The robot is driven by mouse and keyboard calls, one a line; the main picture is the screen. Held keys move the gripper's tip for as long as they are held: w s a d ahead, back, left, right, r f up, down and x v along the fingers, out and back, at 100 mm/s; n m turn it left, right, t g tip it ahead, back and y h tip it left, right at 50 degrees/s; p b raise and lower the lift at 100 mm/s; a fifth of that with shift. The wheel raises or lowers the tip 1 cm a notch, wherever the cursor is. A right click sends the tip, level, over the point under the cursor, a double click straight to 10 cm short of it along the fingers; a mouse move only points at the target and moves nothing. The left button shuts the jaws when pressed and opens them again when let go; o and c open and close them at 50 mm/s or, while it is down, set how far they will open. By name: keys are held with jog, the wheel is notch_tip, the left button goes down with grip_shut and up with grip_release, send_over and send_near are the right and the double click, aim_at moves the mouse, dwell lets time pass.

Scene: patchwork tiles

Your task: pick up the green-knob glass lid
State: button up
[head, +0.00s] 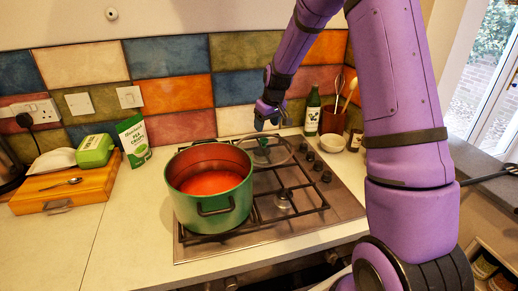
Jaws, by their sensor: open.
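The glass lid (276,157) lies on the hob behind and to the right of the green pot. It is a see-through disc with a dark rim, and its left side is partly hidden by the pot. My gripper (267,124) is at the back of the hob, pointing down just above the middle of the lid. Its jaws are open and nothing shows between them.
A green pot (212,212) with red contents stands on the gas hob (330,208). A green bottle (312,113), a utensil pot (331,121) and a white bowl (332,143) stand behind right. A wooden box (88,190) and a pea packet (134,140) are left. The left front worktop is clear.

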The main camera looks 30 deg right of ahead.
aim_at(264, 139)
jog(key=x, duration=0.3)
jog(key=shift+d+x, duration=0.15)
jog(key=shift+x, duration=1.2)
jog(key=shift+d+x, duration=0.1)
jog(key=shift+x, duration=1.25)
jog(key=shift+s, duration=0.1)
jog(key=c, duration=1.2)
